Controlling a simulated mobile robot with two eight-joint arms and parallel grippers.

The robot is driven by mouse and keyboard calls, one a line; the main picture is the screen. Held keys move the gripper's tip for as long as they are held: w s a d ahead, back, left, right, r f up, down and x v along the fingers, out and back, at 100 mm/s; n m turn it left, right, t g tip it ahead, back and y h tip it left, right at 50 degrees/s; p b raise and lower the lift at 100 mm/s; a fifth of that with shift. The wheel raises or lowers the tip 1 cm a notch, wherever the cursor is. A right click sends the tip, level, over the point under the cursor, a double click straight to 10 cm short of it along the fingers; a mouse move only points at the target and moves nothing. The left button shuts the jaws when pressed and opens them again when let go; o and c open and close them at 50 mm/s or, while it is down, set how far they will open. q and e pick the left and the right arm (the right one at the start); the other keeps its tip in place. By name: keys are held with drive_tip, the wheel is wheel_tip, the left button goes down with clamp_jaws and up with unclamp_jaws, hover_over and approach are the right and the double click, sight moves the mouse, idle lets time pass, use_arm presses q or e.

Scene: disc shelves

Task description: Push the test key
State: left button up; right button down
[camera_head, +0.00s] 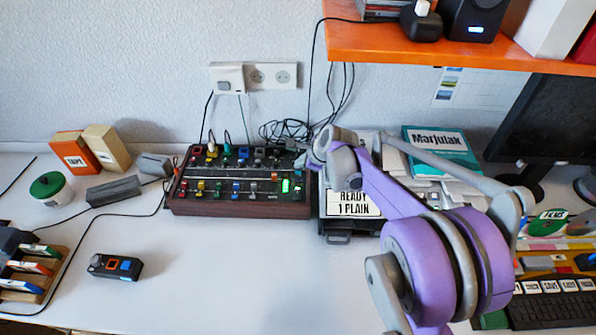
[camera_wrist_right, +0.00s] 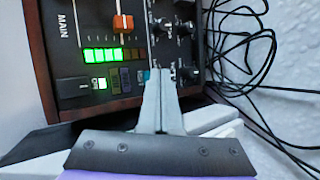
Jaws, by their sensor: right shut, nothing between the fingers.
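A dark mixer-like console (camera_head: 240,208) with a brown wooden case stands on the table against the wall. It carries coloured faders, knobs and a lit green display (camera_head: 286,186). The right wrist view shows its right end, with the green display (camera_wrist_right: 103,55), an orange fader (camera_wrist_right: 122,23) and a row of small keys (camera_wrist_right: 112,80). I cannot read which of them is the test key. My right gripper (camera_head: 305,160) is at the console's right edge. In the right wrist view its fingers (camera_wrist_right: 163,74) are shut and empty, over the panel beside a small cyan key; contact cannot be told.
A box marked READY 1 PLAIN (camera_head: 352,205) stands right of the console, partly behind my arm. An orange shelf (camera_head: 450,50) hangs above. A small black device (camera_head: 115,266) lies at front left; the table's front middle is clear.

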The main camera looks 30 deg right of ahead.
drive_tip(key=shift+f, duration=0.15)
idle(0.7)
drive_tip(key=shift+f+b, duration=0.3)
drive_tip(key=shift+b, duration=0.05)
drive_tip(key=shift+s+a+f+b, duration=0.3)
drive_tip(key=shift+f+b, duration=0.2)
drive_tip(key=shift+f, duration=0.15)
idle(1.1)
drive_tip(key=shift+r, duration=0.15)
drive_tip(key=shift+w+r+p, duration=0.15)
drive_tip(key=shift+r+p, duration=0.1)
drive_tip(key=shift+p, duration=0.1)
drive_tip(key=shift+r, duration=0.1)
